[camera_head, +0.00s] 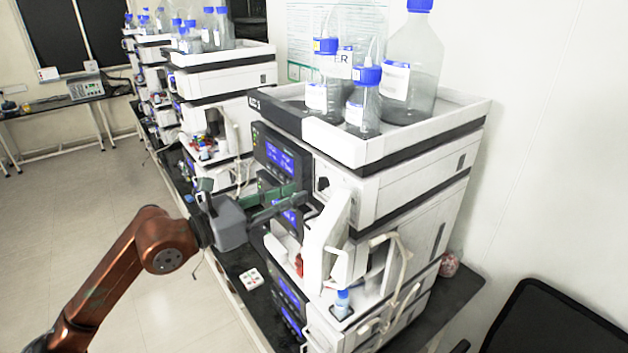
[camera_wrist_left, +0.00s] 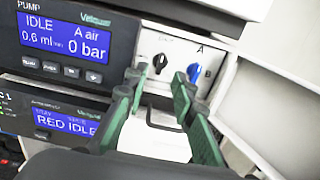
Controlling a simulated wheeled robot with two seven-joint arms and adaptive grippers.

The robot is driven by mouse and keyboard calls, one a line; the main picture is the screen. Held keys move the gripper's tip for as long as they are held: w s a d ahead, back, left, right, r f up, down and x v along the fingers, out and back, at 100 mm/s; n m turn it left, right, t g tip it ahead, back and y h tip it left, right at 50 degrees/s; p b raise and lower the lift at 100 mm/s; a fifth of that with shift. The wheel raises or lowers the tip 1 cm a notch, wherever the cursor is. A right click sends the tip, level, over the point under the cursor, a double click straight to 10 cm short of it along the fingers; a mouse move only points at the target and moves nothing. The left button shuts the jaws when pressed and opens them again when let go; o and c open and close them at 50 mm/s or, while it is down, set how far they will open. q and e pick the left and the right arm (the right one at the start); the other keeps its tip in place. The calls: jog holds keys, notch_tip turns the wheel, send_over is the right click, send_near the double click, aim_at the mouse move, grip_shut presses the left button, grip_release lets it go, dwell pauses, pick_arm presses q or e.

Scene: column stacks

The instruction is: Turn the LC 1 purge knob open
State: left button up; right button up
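The LC 1 stack (camera_head: 375,190) stands at the right in the head view. Its pump module (camera_wrist_left: 75,40) reads IDLE, 0 bar. On the pale panel beside the display are a black knob (camera_wrist_left: 160,62) and a blue knob (camera_wrist_left: 193,73) near the letters A and B. I cannot read which is marked purge. The black knob also shows in the head view (camera_head: 322,184). My left gripper (camera_wrist_left: 160,84) is open and empty, its green fingers pointing at the panel. In the wrist view the black knob lies between the fingertips, apparently apart from them. The right gripper is not in view.
A white tray (camera_head: 460,106) with blue-capped bottles (camera_head: 410,75) tops the stack. An open white door (camera_head: 326,240) juts out below the knobs. More stacks (camera_head: 222,95) stand farther back. The floor (camera_head: 120,190) at left is clear; a black chair (camera_head: 555,320) is at right.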

aim_at(318, 184)
pick_arm(q)
jog(key=p+x, duration=0.2)
jog(key=x, duration=0.3)
jog(key=shift+w+d+r, duration=0.1)
jog(key=shift+d+r, duration=0.05)
jog(key=shift+d, duration=0.15)
jog(key=shift+w+d, duration=0.35)
jog(key=shift+c, duration=0.5)
jog(key=c, duration=0.5)
grip_shut()
